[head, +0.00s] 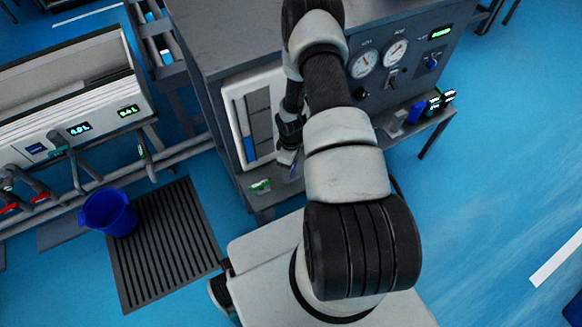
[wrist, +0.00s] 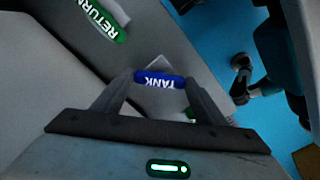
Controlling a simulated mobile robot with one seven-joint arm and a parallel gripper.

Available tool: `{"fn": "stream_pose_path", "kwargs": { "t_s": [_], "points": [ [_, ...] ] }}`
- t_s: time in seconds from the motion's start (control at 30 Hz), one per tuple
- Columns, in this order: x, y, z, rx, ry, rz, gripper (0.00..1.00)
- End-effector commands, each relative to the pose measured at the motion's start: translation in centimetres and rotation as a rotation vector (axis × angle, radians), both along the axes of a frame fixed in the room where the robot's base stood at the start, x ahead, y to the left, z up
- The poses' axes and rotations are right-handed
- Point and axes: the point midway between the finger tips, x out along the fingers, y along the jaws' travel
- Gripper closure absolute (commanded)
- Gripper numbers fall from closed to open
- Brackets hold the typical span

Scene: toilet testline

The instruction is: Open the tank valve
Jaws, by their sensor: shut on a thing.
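The tank valve handle (wrist: 160,79) is a blue bar with "TANK" in white letters, shown upside down in the wrist view. My gripper (wrist: 158,84) is shut on this handle, with a finger at each end of it. In the head view my gripper (head: 289,160) is at the lower front of the grey test bench, and my arm hides part of it. The valve body behind the handle is mostly hidden.
A green handle marked "RETURN" (wrist: 101,18) is close by at upper left in the wrist view; it also shows in the head view (head: 261,186). The grey bench (head: 230,50) carries gauges (head: 396,53). A blue bucket (head: 108,212) stands on the left.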

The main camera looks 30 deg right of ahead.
Motion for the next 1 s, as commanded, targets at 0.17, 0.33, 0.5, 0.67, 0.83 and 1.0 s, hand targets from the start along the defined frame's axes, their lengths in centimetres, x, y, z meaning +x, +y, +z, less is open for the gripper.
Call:
{"fn": "stream_pose_path", "kwargs": {
  "t_s": [0.17, 0.33, 0.5, 0.67, 0.83, 1.0],
  "points": [
    [0.0, 0.0, 0.0, 0.001, 0.001, 0.007, 0.57],
    [0.0, 0.0, 0.0, 0.001, 0.001, 0.006, 0.57],
    [0.0, 0.0, 0.0, 0.001, 0.001, 0.005, 0.16],
    [0.0, 0.0, 0.0, 0.0, 0.0, 0.005, 0.16],
    [0.0, 0.0, 0.2, 0.0, 0.0, 0.005, 0.16],
    [0.1, 0.0, 2.3, 0.0, -0.001, 0.004, 0.16]
  ]
}}
